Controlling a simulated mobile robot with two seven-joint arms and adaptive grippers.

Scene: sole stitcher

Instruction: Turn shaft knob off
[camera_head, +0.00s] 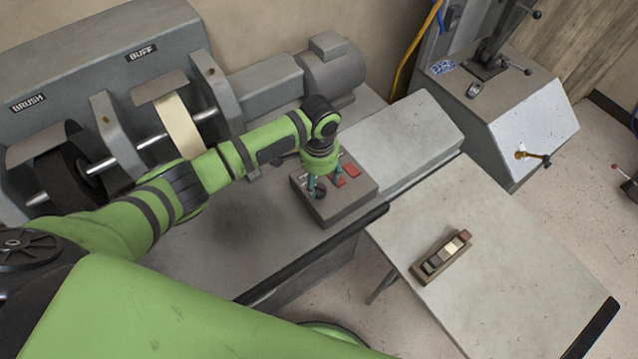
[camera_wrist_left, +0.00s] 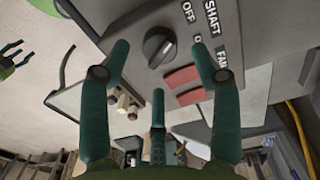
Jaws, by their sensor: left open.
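The dark round shaft knob (camera_head: 319,192) sits on the sloped face of a grey control box (camera_head: 352,205). In the left wrist view the knob (camera_wrist_left: 159,46) is beside the words OFF and SHAFT; its exact setting is hard to tell. My left gripper (camera_head: 323,180) points down over the box, its teal fingers around the knob area. In the left wrist view the gripper (camera_wrist_left: 160,64) is open, with two fingers spread either side of the knob and a third opposite. I cannot tell whether any finger touches the knob. A green and dark claw, apparently my right gripper (camera_wrist_left: 10,58), shows at the left edge.
Two red switches (camera_head: 346,175) are right beside the knob. The brush wheel (camera_head: 65,165) and buff wheel (camera_head: 180,125) stand behind my left arm.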

